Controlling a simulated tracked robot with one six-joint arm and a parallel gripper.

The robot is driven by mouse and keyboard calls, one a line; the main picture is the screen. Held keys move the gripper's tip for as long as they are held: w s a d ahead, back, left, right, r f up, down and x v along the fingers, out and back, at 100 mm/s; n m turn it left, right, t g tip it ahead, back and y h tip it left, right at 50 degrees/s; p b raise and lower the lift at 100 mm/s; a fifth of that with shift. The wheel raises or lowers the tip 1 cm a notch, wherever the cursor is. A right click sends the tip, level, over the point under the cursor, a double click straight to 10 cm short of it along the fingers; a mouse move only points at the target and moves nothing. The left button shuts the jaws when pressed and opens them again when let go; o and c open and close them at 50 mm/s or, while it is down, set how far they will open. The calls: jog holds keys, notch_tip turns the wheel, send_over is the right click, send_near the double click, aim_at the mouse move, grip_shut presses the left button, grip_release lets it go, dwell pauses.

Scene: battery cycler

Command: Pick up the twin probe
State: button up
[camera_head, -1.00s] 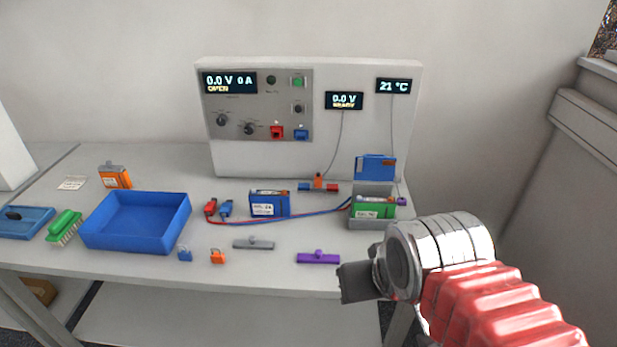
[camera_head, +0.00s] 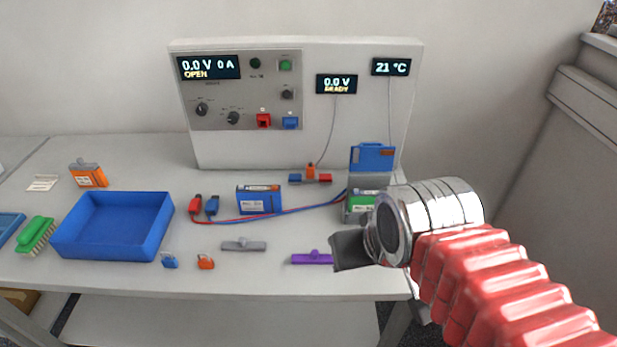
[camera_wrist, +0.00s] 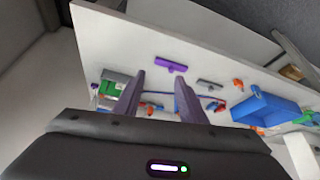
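The twin probe (camera_head: 310,175) is a small bar with an orange middle, a blue end and a red end. It lies on the bench at the foot of the cycler panel, with a thin grey cable up to the "0.0 V READY" display (camera_head: 337,84). My gripper (camera_wrist: 160,77) is open and empty, its two dark fingers apart in the wrist view. In the head view my gripper is at the bench's front right, nearer the camera than the probe and well apart from it. In the wrist view I cannot clearly pick out the probe.
A purple bar (camera_head: 312,258) and a grey bar (camera_head: 243,244) lie near the front edge. A blue battery (camera_head: 259,199), red and blue leads (camera_head: 285,211), and a grey holder with a green battery (camera_head: 361,202) lie around the probe. A blue tray (camera_head: 112,250) stands left.

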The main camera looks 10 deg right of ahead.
jog(key=shift+o, duration=0.4)
jog(key=shift+w+r, duration=0.3)
jog(key=shift+w, duration=0.2)
jog(key=w+r, duration=0.3)
jog(key=w, duration=0.5)
jog(key=m+g+h, duration=0.1)
jog(key=m, duration=0.1)
send_over(312, 166)
jog(key=s+a, duration=0.1)
jog(key=s, duration=0.4)
notch_tip(312, 166, down, 5)
jog(key=shift+f, duration=0.15)
jog(key=shift+f, duration=0.1)
jog(key=x, duration=0.8)
jog(key=shift+f, duration=0.15)
